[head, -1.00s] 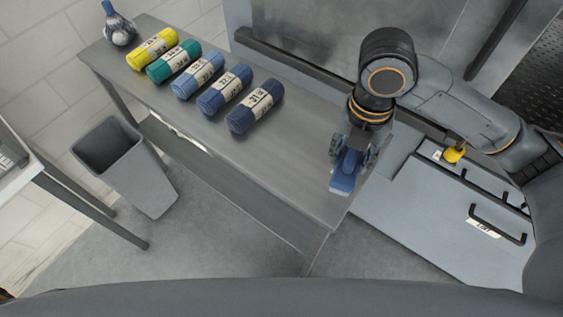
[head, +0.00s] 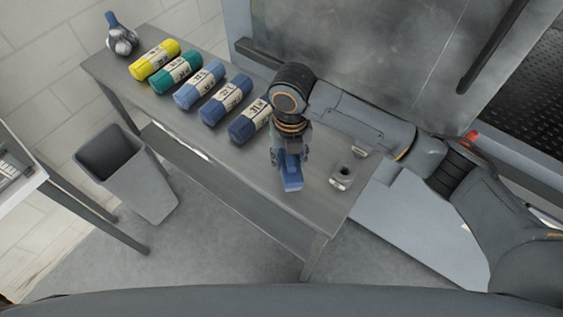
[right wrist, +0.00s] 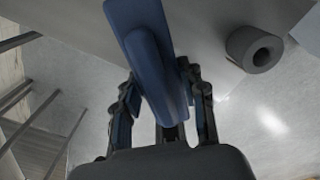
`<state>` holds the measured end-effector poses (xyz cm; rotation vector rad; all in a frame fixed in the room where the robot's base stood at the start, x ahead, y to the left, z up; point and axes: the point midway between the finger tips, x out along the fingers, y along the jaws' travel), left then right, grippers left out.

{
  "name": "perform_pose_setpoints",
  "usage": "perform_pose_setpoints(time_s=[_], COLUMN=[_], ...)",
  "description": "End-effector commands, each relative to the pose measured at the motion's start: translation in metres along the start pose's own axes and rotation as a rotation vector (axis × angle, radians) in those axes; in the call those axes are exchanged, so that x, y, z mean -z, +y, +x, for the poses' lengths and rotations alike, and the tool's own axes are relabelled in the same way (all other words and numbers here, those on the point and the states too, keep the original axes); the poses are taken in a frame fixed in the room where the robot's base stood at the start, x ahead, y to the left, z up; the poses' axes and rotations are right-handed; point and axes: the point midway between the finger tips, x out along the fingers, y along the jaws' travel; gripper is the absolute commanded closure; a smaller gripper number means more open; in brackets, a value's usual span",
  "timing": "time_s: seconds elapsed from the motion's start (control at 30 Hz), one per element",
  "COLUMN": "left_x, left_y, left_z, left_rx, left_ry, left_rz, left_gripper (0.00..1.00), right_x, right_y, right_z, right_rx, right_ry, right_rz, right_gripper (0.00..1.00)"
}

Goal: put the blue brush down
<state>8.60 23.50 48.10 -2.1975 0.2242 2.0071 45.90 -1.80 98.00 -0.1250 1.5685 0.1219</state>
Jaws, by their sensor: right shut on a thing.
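The blue brush (head: 292,177) is in my right gripper (head: 290,155), over the right part of the grey metal table (head: 240,175). In the right wrist view the blue brush (right wrist: 150,62) stands between the two fingers of my right gripper (right wrist: 165,95), which are shut on it. Its far end lies over the table surface; whether it touches the table I cannot tell. My left gripper is not in view.
Several rolled cloths, from yellow (head: 155,60) to dark blue (head: 250,121), lie in a row to the left. A small metal piece with a hole (head: 342,176) stands right of the brush. A grey bin (head: 125,172) is on the floor. The table's front is clear.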

Motion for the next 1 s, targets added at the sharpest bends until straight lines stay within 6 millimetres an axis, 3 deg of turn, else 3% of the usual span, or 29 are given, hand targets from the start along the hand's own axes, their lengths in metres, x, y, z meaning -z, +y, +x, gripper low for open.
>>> perform_pose_setpoints(time_s=[0.3,0.5,0.9,0.93,1.0], left_x=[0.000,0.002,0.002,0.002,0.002], left_y=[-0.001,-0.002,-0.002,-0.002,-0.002], left_z=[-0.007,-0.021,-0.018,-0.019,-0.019], left_rx=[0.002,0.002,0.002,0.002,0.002], left_ry=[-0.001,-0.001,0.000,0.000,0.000], left_rz=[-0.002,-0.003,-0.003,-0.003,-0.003], left_gripper=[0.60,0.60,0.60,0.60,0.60], right_x=[-0.015,-0.015,-0.015,-0.015,-0.015], right_y=[0.017,0.015,0.015,0.015,0.015], right_z=[0.026,0.051,0.059,0.059,0.059], right_rx=[-0.001,0.001,0.000,0.000,0.000], right_ry=[0.000,-0.001,-0.003,-0.002,-0.002], right_rz=[-0.001,0.000,0.000,0.000,0.000], right_gripper=[1.00,1.00,1.00,0.55,0.41])
